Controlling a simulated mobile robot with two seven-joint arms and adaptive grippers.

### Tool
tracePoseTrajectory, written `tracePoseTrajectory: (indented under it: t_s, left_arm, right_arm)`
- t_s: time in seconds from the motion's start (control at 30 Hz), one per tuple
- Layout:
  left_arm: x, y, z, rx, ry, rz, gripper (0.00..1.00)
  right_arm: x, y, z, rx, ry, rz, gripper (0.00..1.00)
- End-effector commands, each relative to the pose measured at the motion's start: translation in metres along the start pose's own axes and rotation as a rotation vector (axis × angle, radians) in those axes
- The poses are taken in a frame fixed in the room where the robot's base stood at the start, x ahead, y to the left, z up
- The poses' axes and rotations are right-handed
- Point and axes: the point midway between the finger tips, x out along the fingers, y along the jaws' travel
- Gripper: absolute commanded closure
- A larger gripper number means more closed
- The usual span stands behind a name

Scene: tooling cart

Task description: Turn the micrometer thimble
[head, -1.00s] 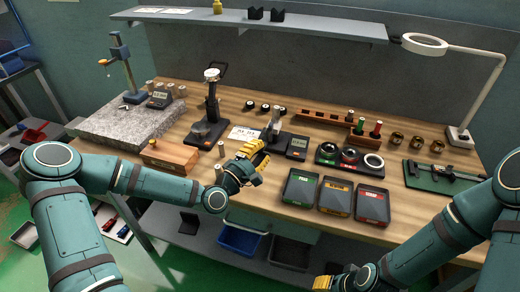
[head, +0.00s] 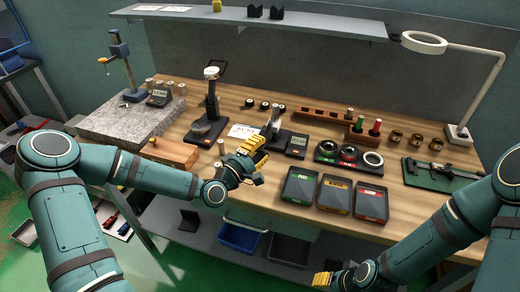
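The micrometer (head: 275,119) stands upright in a stand on the wooden bench, near the middle. A dark box with a small display (head: 297,143) is beside it on the right. My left gripper (head: 257,151), with yellow fingers, is just in front and left of the micrometer's base. The thimble is too small to make out, and I cannot tell whether the fingers touch the micrometer. The finger gap does not show clearly. My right gripper (head: 322,281) is low at the bottom edge, in front of the bench and away from the micrometer; its fingers are mostly hidden.
Green, yellow and red-labelled trays (head: 336,194) stand at the bench front, right of my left gripper. A ring-gauge holder (head: 348,155) is behind them. A wooden box (head: 170,152) and granite plate (head: 100,119) are left. A lamp (head: 460,134) stands far right.

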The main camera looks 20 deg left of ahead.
Motion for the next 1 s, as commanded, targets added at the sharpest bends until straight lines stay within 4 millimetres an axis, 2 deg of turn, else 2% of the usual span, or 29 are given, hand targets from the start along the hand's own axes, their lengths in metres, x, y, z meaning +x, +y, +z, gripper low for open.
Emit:
tracePoseTrajectory:
  t_s: [0.37, 0.47, 0.8, 1.0]
  left_arm:
    - [-0.007, -0.003, -0.001, -0.003, 0.001, -0.007, 0.66]
    - [-0.02, -0.003, -0.001, -0.002, 0.002, -0.008, 0.66]
    - [-0.088, -0.002, -0.001, -0.002, 0.004, -0.006, 0.66]
    - [-0.113, -0.001, 0.0, -0.001, 0.0, -0.005, 0.66]
  right_arm:
    - [0.0, 0.0, 0.0, 0.0, 0.0, 0.0, 0.53]
    - [0.0, 0.0, 0.0, 0.0, 0.0, 0.0, 0.53]
    - [0.0, 0.0, 0.0, 0.0, 0.0, 0.0, 0.53]
    - [0.0, 0.0, 0.0, 0.0, 0.0, 0.0, 0.53]
